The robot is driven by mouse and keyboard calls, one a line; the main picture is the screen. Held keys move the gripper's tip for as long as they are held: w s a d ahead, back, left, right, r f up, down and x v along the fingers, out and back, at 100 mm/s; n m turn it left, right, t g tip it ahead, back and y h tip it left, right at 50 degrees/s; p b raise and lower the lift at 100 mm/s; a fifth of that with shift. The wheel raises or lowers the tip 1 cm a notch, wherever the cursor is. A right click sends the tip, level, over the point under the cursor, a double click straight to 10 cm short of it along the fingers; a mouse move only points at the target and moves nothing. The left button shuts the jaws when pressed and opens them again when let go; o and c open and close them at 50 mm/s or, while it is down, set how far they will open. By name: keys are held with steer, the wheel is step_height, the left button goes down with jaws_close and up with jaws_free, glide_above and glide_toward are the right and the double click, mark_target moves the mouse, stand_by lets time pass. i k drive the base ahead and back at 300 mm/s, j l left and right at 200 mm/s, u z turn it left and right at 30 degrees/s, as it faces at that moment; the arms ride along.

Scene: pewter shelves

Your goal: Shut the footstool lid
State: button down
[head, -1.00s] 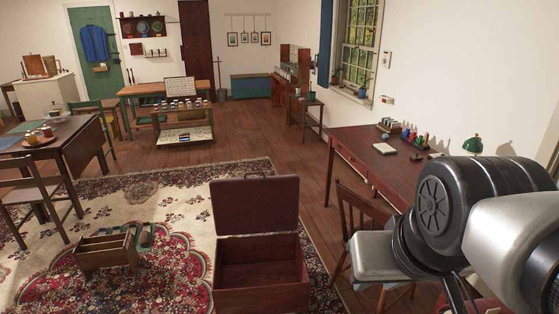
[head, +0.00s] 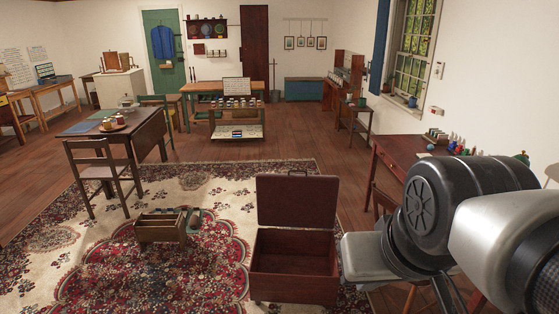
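The footstool (head: 294,288) is a dark red-brown wooden box on the patterned rug, in the lower middle of the head view. Its padded lid (head: 298,202) stands raised, about upright, along the box's far edge. The inside of the box is in sight and looks empty. My arm comes in from the right, and its grey and black links are just right of the footstool in the picture. My gripper's fingers cannot be made out, so I cannot tell whether it is open or shut.
A wooden divided carrier (head: 160,228) sits on the rug left of the footstool. A chair (head: 104,172) and drop-leaf table (head: 120,135) stand farther left. A red-brown desk (head: 402,158) is at the right, partly behind my arm. The rug (head: 75,270) has bare room at left.

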mark_target(283, 200)
steer(key=i+j, duration=0.1)
steer(key=i, duration=0.35)
steer(key=i+j+z, duration=0.1)
steer(key=i, duration=0.4)
steer(key=i+j+z, duration=0.1)
steer(key=i, duration=0.35)
steer(key=i+j, duration=0.3)
steer(key=i, duration=0.15)
steer(key=i+j+z, duration=0.1)
steer(key=i, duration=0.4)
steer(key=j, duration=0.1)
